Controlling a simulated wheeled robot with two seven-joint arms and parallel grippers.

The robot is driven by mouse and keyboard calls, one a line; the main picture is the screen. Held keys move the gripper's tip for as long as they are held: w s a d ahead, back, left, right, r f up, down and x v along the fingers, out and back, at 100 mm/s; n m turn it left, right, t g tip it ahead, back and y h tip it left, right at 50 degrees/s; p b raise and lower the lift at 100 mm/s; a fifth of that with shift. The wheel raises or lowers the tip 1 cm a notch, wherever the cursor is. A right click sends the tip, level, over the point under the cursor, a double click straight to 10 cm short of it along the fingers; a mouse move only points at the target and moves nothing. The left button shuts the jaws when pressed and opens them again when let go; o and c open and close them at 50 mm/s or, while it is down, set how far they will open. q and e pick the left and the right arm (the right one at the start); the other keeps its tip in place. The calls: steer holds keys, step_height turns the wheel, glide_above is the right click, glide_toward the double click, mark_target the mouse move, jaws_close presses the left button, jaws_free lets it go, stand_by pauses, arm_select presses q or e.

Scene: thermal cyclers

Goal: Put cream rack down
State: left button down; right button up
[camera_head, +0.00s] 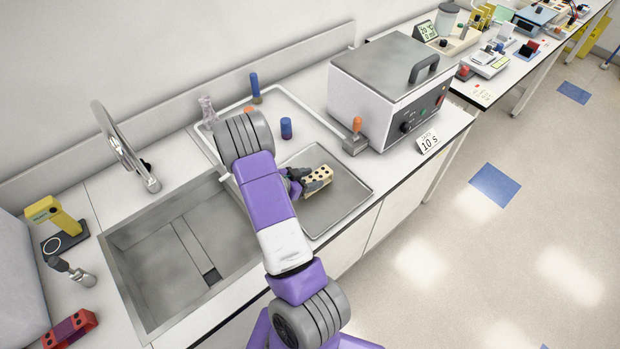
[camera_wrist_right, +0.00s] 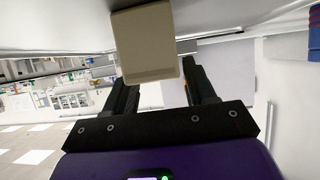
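The cream rack (camera_head: 317,178), a small block with dark round holes in its face, is at the metal tray (camera_head: 345,203) right of the sink. My right gripper (camera_head: 294,180) is just left of the rack, partly hidden by my arm. In the right wrist view, its two dark fingers (camera_wrist_right: 160,88) stand apart with a clear gap between them. The rack (camera_wrist_right: 146,45) shows just past the fingertips, overlapping the left finger and close to the right one. Whether a finger touches it is unclear. My left gripper is not in view.
A metal sink (camera_head: 140,240) with a faucet (camera_head: 125,150) lies left of the tray. A water bath (camera_head: 385,85) with a handled lid stands behind right. Blue-capped (camera_head: 286,128) and orange-capped items stand behind the tray. The tray's front right part is bare.

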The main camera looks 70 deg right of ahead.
steer(key=o, duration=0.3)
steer(key=shift+r, duration=0.15)
steer(key=shift+w+a+r, duration=0.15)
steer(key=shift+w+r, duration=0.05)
steer(key=p+v, duration=0.1)
steer(key=v, duration=1)
steer(key=shift+a, duration=0.3)
